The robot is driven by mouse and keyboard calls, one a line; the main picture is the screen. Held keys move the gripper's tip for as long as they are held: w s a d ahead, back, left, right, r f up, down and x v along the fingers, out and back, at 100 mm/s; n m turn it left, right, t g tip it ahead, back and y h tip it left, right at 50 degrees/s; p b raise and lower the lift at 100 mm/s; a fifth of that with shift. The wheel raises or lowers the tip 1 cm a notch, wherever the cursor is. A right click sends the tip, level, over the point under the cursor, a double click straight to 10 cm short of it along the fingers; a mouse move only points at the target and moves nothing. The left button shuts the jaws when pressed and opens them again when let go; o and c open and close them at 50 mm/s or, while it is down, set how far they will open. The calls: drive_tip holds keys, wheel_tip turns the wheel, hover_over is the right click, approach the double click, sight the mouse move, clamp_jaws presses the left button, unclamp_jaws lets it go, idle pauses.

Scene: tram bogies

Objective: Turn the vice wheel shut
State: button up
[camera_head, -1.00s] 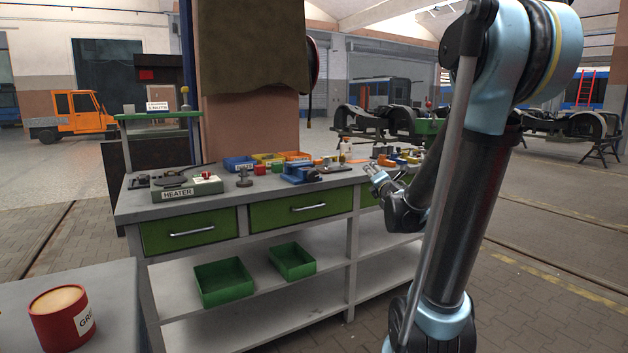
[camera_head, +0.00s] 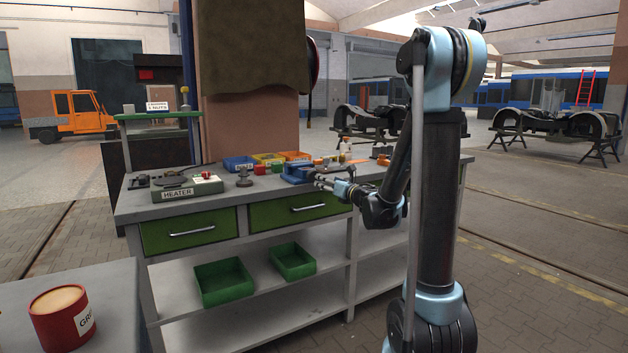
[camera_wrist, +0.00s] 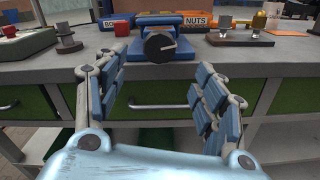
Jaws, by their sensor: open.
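The blue vice (camera_head: 297,172) stands on the workbench near its front edge, partly behind my gripper in the head view. In the wrist view the vice (camera_wrist: 131,50) is straight ahead, and its dark round wheel (camera_wrist: 159,46) faces me with a small handle on it. My gripper (camera_head: 322,184) is in front of the vice at about bench-top height. In the wrist view my gripper's fingers (camera_wrist: 160,92) are spread wide apart, with nothing between them. The wheel is beyond the fingertips, roughly centred between them, and I see no contact.
The grey workbench (camera_head: 140,206) has green drawers (camera_head: 187,232) below its front edge. A heater box (camera_head: 187,189) is left of the vice. In the wrist view, a block with metal parts (camera_wrist: 240,38) sits right of the vice.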

sight(314, 176)
drive_tip(key=x, duration=1.1)
drive_tip(key=shift+a, duration=0.1)
drive_tip(key=c, duration=1.1)
